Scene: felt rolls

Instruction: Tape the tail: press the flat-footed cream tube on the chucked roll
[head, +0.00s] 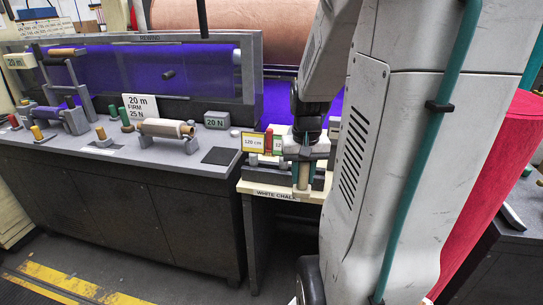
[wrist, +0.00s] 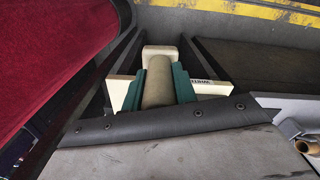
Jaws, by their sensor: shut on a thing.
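My gripper (head: 303,174) is shut on a tan-cream tube (wrist: 158,82), which stands between its two teal fingers. The gripper also shows in the wrist view (wrist: 160,88). In the head view the tube (head: 303,177) is upright at the front of the white-chalk stand (head: 262,190). A pale block (wrist: 160,51) shows at the tube's far end in the wrist view; I cannot tell whether it is its foot. At the far left of the bench, a small purple roll (head: 72,119) sits between grey holders and may be the chucked roll.
A tan roll (head: 166,127) lies on a grey cradle on the grey bench (head: 60,148). Several small coloured pegs stand around it. Purple felt (head: 150,68) hangs behind the bench. A large red roll (head: 490,180) is at the right. Open floor (head: 170,285) lies in front.

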